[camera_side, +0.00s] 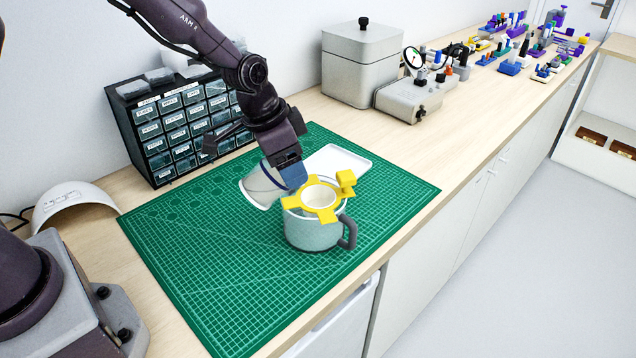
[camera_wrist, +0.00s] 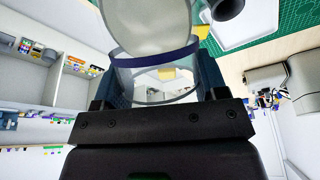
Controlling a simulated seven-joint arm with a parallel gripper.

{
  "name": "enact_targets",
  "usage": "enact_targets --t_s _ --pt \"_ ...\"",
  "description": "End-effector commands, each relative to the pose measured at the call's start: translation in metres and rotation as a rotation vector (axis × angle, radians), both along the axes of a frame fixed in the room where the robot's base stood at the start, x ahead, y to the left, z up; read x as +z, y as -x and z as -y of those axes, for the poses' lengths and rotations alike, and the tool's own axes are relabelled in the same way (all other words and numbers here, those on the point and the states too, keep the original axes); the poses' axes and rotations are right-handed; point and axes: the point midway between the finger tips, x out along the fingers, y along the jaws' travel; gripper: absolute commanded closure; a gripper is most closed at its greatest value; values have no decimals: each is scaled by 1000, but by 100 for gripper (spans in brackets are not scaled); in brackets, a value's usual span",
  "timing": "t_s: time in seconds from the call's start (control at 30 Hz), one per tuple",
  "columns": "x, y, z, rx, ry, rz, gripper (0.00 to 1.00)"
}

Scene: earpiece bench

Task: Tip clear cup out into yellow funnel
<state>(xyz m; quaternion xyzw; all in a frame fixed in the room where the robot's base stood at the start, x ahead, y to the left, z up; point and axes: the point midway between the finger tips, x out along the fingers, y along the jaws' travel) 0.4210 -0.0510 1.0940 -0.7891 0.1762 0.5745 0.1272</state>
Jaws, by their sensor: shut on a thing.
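The clear cup (camera_side: 262,186) is in my gripper (camera_side: 290,172), tilted, just left of the yellow funnel (camera_side: 326,207) and close to its rim. The yellow funnel has a pale round opening and several flat tabs, and sits on top of a grey-green mug (camera_side: 312,236) with a dark handle. In the wrist view the clear cup (camera_wrist: 155,70), with a dark blue band, fills the space between my fingers, and a bit of yellow shows through it. My gripper is shut on the cup. I cannot tell what is inside the cup.
The mug stands on a green cutting mat (camera_side: 215,270). A white tray (camera_side: 338,160) lies behind the funnel. A dark drawer cabinet (camera_side: 180,125) stands at the back left, and grey boxes (camera_side: 362,65) at the back. The mat's front is clear.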

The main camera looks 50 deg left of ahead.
Motion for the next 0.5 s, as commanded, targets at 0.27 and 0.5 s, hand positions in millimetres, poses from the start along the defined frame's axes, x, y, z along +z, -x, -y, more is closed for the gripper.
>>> enact_targets --t_s 0.27,0.5 --pt "2 -2 2 -1 -29 -61 62" --pt "2 -3 1 0 -44 -94 62"
